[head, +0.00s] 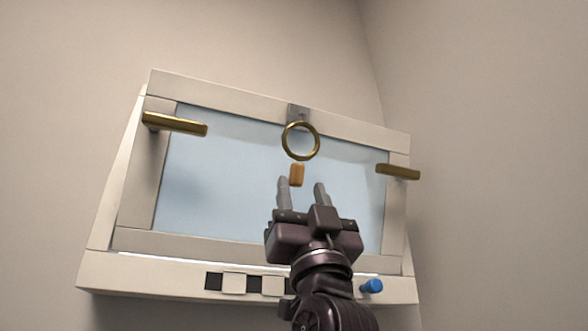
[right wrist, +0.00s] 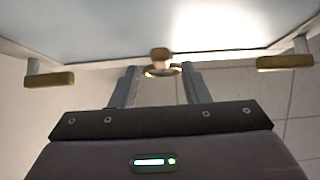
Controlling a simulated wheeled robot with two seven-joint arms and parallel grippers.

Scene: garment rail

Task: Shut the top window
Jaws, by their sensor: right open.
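The top window (head: 270,185) is a pale blue pane in a white frame, seen from below in the head view. A brass ring (head: 301,141) hangs from a grey plate (head: 298,112) at its top middle, with a small orange-brown piece (head: 297,174) just below. The ring also shows in the right wrist view (right wrist: 163,71). My right gripper (head: 302,186) is open and empty, fingers pointing up, below the ring. In the right wrist view the ring appears between the fingertips; I cannot tell if they touch. How far the window stands open is unclear. My left gripper is out of view.
Brass bar handles stick out at the frame's left (head: 175,123) and right (head: 398,172). The lower ledge (head: 150,274) carries black and white pieces (head: 247,284) and a blue knob (head: 371,286). Bare walls surround the window.

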